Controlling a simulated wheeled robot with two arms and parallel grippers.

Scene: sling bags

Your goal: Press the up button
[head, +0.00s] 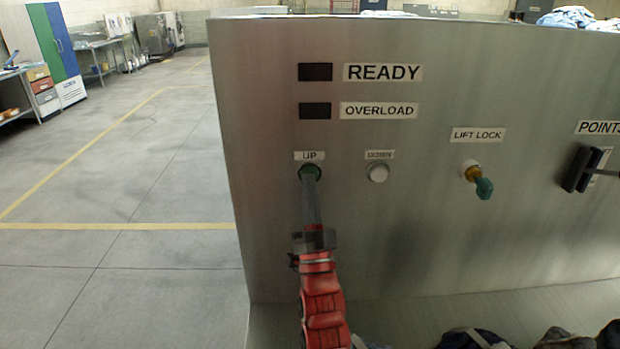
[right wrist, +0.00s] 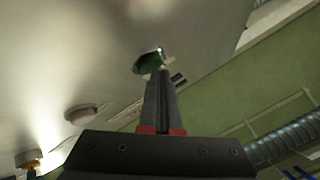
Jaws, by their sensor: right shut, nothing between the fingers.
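The green up button (head: 311,172) is on the metal panel (head: 420,230) under the UP label (head: 309,155). My right gripper (head: 309,182) comes up from below with its fingers closed together and empty. Its tips overlap the lower part of the button in the head view. In the right wrist view the closed fingertips (right wrist: 159,72) are at the green button (right wrist: 149,62), touching or very close. I cannot tell whether the button is pushed in. My left gripper is not in view.
A white DOWN button (head: 377,172) sits just right of the up button. Further right are the lift lock key (head: 479,184) and the black POINTS switch (head: 582,170). Dark bags (head: 475,338) lie below the panel. The floor at left is clear.

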